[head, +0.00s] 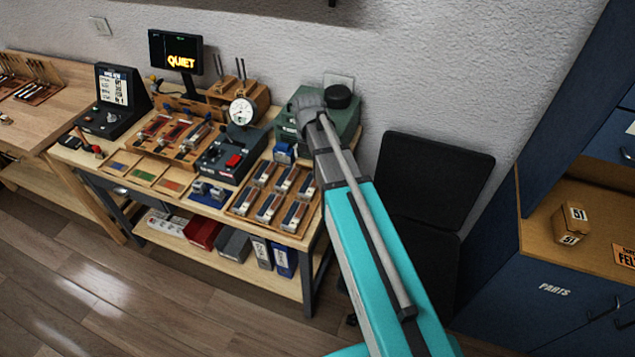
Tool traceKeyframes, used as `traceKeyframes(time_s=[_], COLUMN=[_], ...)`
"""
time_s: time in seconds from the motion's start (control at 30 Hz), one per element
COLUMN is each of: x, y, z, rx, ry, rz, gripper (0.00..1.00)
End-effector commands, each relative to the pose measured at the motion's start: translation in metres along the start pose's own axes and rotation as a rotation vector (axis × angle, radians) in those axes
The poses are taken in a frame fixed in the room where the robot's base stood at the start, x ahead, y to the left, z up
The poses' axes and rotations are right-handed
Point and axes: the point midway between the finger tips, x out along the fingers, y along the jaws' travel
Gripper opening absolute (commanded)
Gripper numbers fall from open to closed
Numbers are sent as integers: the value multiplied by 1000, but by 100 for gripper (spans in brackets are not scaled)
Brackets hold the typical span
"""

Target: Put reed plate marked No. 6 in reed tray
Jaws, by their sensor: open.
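A wooden tray (236,208) with several slots lies at the right front of the workbench. Similar small pieces (207,189) sit on a blue mat (199,199) left of the tray. No number can be read, so I cannot tell which is No. 6, or whether this wooden tray is the reed tray. My teal arm reaches up from the bottom to a grey joint right of the bench. My gripper does not show.
A dial gauge (242,111) stands on a dark device (222,158) behind the mat. A green machine (347,123) is at the bench's back right.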

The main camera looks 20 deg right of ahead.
Motion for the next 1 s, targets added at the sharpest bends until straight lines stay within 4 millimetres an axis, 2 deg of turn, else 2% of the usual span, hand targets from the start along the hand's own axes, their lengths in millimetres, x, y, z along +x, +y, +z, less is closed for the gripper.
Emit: traceKeyframes(time_s=[0.27, 1.0], x=[0, 0], y=[-15, -62], z=[-19, -77], rx=[316, 1477], ry=[0, -1], rz=[0, -1], gripper=[100, 100])
